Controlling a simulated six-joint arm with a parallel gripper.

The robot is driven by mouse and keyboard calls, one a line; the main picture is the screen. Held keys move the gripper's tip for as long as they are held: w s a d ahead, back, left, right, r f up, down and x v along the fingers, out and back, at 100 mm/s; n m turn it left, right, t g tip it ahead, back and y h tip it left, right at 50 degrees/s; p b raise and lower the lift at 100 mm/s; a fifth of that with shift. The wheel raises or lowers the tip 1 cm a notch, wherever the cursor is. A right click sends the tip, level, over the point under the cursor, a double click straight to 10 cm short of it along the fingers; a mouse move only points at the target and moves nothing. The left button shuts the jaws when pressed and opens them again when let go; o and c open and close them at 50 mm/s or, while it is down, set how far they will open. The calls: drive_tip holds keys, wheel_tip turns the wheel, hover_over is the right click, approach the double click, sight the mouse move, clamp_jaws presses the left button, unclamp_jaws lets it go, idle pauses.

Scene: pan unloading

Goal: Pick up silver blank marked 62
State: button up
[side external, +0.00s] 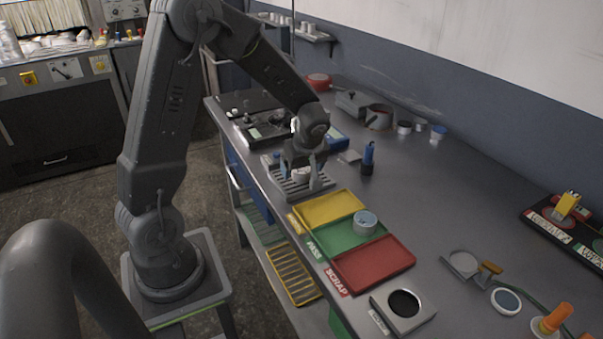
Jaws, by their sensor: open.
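My gripper (303,186) points down over a grey slatted tray (322,190). Its fingers are apart, one on each side of a small pale silver round piece (301,174). I cannot tell whether either finger touches it. No number is readable on it, so I cannot tell if it is the blank marked 62. Another round silver piece with a pale bluish top (365,218) sits on the green tray (335,245), near its right end. The gripper partly hides the slatted tray and the piece.
A yellow tray (328,208) and a red SCRAP tray (372,264) flank the green one. A blue-capped bottle (368,158) stands right of the gripper. A grey box with a round dark hole (404,304) is at the front. The bench's middle right is clear.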

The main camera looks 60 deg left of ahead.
drive_tip(key=shift+a+f, duration=0.15)
drive_tip(key=shift+f, duration=0.25)
